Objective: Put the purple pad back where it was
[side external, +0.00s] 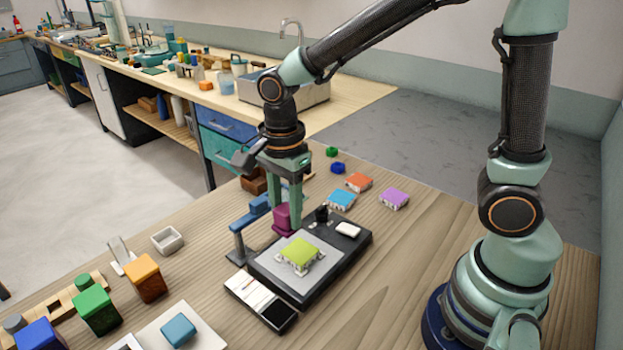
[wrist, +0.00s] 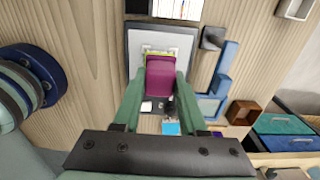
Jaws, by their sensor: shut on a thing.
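A purple pad (side external: 394,198) with small pale legs lies on the table, right of the dark device. My gripper (side external: 287,207) points down and is shut on a magenta block (side external: 282,218), held at the back left of the device. The block also shows between my fingers in the wrist view (wrist: 160,80). I cannot tell whether its underside touches anything. A yellow-green pad (side external: 299,253) sits on the grey plate of the device (side external: 338,262); in the wrist view the block mostly hides it.
Orange (side external: 358,182) and light blue (side external: 341,199) pads lie behind the device. A blue stand (side external: 245,232) is close left of my gripper. A white-and-black box (side external: 262,300) lies in front. Green (side external: 96,310) and orange (side external: 145,278) blocks stand at left. The table right of the device is clear.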

